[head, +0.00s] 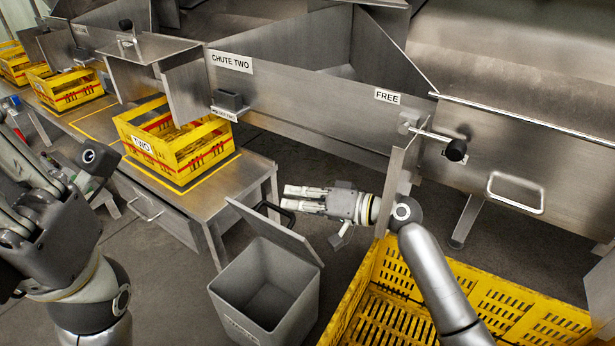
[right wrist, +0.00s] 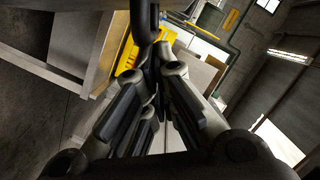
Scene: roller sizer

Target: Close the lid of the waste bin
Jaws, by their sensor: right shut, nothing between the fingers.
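The grey waste bin (head: 262,292) stands on the floor in front of the work table, its inside open to view and looking empty. Its lid (head: 277,236) is raised, standing tilted up at the far side of the bin. A black handle loop (head: 274,211) shows at the lid's upper edge, and a dark bar (right wrist: 145,22) like it shows just past the fingers in the right wrist view. My right gripper (head: 287,197) is shut and empty, pointing left beside the handle; contact is unclear. My left gripper (head: 18,168) is partly cut off at the left edge; its fingertips are hidden.
A yellow crate labelled TWO (head: 178,147) sits on the metal table (head: 222,195) behind the bin. A large yellow crate (head: 510,300) lies right of the bin, below my right arm. The steel chute wall (head: 310,110) with levers runs behind my right gripper.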

